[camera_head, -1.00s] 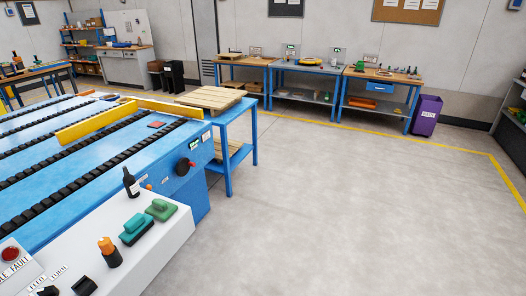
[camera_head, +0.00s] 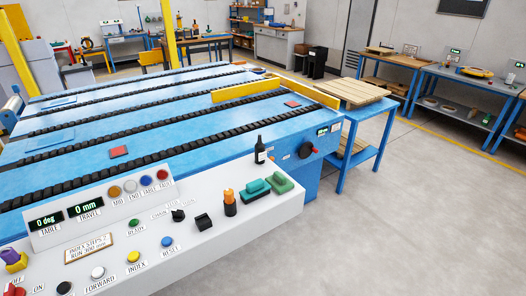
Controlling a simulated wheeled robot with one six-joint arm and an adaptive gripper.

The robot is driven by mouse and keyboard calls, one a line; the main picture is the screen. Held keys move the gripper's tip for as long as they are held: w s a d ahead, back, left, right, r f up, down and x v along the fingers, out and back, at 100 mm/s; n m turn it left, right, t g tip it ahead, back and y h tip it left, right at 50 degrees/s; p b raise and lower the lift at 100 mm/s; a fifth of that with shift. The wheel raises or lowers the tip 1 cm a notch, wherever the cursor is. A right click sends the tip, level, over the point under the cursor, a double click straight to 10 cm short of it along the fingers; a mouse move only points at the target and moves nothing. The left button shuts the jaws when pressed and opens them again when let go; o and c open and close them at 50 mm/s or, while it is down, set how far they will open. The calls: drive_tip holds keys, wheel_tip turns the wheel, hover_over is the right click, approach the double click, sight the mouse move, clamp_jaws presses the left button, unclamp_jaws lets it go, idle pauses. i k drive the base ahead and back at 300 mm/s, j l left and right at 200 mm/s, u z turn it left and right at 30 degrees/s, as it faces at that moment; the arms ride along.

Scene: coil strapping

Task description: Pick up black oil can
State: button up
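A small black bottle-shaped can (camera_head: 260,151) with a narrow neck and a pale label stands upright at the back right edge of the white control console (camera_head: 205,255). It is the only thing I see that could be the black oil can; I cannot read its label. My gripper is not in view.
The blue conveyor table (camera_head: 60,175) with black roller rows fills the left and middle. A blue stand (camera_head: 378,118) bearing wooden boards (camera_head: 350,91) is behind the console's right end. Grey floor (camera_head: 420,230) is clear at right. Workbenches (camera_head: 440,83) line the back wall.

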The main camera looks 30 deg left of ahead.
sight(261, 153)
drive_tip(key=u, duration=2.9)
drive_tip(key=z, duration=1.9)
drive_tip(key=i+l+z, duration=0.1)
drive_tip(key=i+l, duration=0.25)
drive_tip(key=i, duration=0.15)
drive_tip(key=i+l+z, duration=0.1)
drive_tip(key=i+l, duration=0.2)
drive_tip(key=i, duration=0.2)
drive_tip(key=i+l+z, duration=0.1)
drive_tip(key=i+l, duration=0.2)
drive_tip(key=i, duration=0.2)
drive_tip(key=i+l+z, duration=0.1)
drive_tip(key=i+l, duration=0.15)
drive_tip(key=i, duration=0.3)
